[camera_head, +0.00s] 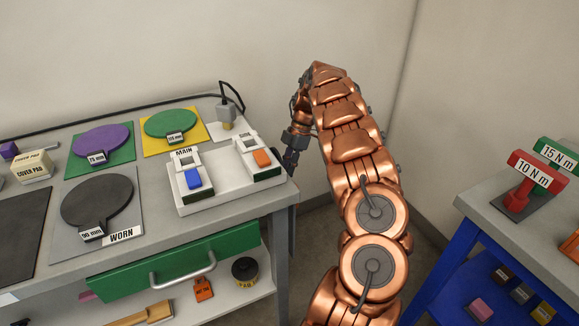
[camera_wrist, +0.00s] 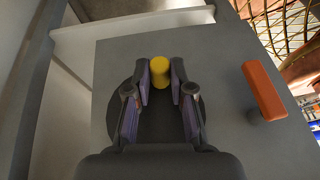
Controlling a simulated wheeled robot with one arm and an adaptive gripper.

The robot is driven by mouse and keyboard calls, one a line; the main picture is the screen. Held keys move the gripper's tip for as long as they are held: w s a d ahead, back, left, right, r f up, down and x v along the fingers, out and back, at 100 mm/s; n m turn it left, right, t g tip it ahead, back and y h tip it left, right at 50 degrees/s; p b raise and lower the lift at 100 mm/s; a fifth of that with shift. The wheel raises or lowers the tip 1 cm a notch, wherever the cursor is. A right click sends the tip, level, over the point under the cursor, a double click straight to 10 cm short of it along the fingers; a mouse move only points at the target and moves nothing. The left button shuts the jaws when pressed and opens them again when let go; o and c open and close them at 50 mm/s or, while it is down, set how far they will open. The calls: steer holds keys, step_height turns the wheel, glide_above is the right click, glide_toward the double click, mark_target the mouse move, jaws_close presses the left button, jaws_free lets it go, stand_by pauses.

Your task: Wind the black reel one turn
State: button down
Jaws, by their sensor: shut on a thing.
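The black reel (camera_wrist: 115,108) shows in the wrist view as a dark round disc on a grey panel, mostly hidden behind my gripper. A yellow knob (camera_wrist: 177,75) stands out near the disc's upper edge. My gripper (camera_wrist: 166,88) is shut on the yellow knob, one finger on each side of it. In the head view my gripper (camera_head: 290,160) hangs at the right end of the grey bench (camera_head: 60,258), partly dark and small. The reel and knob are hidden from the head view.
An orange handle (camera_wrist: 264,90) sticks out of the panel right of my gripper. A white tray (camera_head: 222,197) with blue and orange blocks is near the bench's right end. A second table (camera_head: 515,225) with a red 10 Nm stand is across a floor gap.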

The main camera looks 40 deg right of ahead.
steer(key=shift+a, duration=0.4)
steer(key=shift+w+a, duration=0.1)
steer(key=shift+w, duration=0.05)
steer(key=shift+t, duration=0.3)
stand_by(0.9)
steer(key=c, duration=1)
jaws_free()
steer(key=shift+d+r, duration=0.1)
steer(key=shift+d, duration=0.1)
steer(key=shift+d+r, duration=0.25)
steer(key=shift+r, duration=0.35)
steer(key=v, duration=0.6)
